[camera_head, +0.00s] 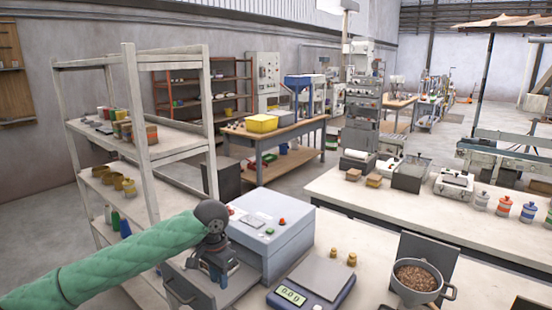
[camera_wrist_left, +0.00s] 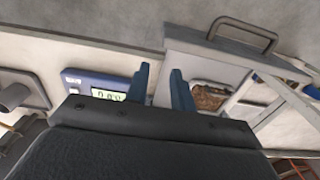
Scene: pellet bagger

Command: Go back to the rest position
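My left gripper (camera_head: 218,278) is at the end of the green-sleeved arm, in front of the grey-blue machine (camera_head: 272,222) on the bench. It points down over a grey drawer-like part with a handle (camera_head: 196,290). In the left wrist view, the two blue fingers (camera_wrist_left: 164,76) stand apart with nothing between them. There the grey panel with its handle (camera_wrist_left: 243,32) is beyond the fingers, and brown pellets (camera_wrist_left: 208,97) show partly behind the right finger. I cannot tell whether the gripper touches the drawer. My right gripper is not in view.
A scale (camera_head: 312,280) stands right of the machine, with two small brass-coloured weights (camera_head: 343,257) behind it. A pot of brown pellets (camera_head: 416,280) is farther right. A white shelf rack (camera_head: 135,130) stands to the left, close to the arm.

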